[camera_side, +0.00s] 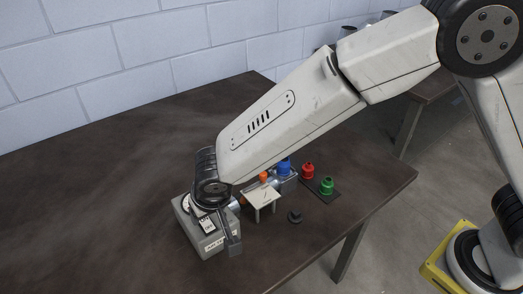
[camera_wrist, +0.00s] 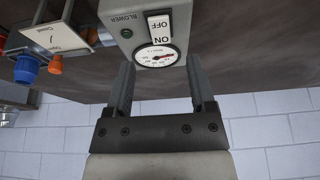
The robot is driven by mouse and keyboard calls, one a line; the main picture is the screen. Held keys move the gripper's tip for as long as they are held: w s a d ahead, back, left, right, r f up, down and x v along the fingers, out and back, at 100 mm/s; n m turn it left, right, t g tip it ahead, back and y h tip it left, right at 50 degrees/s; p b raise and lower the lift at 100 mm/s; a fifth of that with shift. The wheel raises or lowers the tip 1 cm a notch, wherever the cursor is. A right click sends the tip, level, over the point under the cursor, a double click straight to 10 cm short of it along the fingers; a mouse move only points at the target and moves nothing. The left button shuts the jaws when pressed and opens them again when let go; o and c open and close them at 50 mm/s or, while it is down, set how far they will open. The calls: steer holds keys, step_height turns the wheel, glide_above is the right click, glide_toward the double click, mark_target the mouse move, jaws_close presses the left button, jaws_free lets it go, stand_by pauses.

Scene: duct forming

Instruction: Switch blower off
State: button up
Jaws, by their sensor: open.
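The grey blower box (camera_side: 205,243) sits near the front of the dark table in the side view, and it also shows in the wrist view (camera_wrist: 190,17). A white rocker switch (camera_wrist: 158,27) marked OFF and ON is on its face, with a round dial gauge (camera_wrist: 157,55) beside it. I cannot tell which way the rocker is pressed. My gripper (camera_wrist: 159,72) is open and empty, with its fingers pointing at the box and the dial between their tips in the picture. In the side view my gripper partly covers the box.
A small white stand (camera_side: 262,197) is right of the box, with an orange cap (camera_side: 263,176) and a blue cap (camera_side: 284,167) behind it. Red (camera_side: 308,171) and green (camera_side: 327,186) pieces stand on a dark mat farther right. A black disc (camera_side: 295,216) lies nearby. The table's left is clear.

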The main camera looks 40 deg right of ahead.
steer(key=shift+v, duration=0.95)
steer(key=shift+d, duration=0.1)
steer(key=s+d, duration=0.4)
steer(key=d, duration=0.6)
steer(key=s+d+g, duration=0.1)
steer(key=s+d, duration=0.3)
steer(key=d, duration=0.7)
steer(key=s+d+r, duration=0.1)
steer(key=s+d, duration=0.3)
steer(key=d, duration=0.6)
steer(key=shift+d+g, duration=0.2)
steer(key=shift+g, duration=0.1)
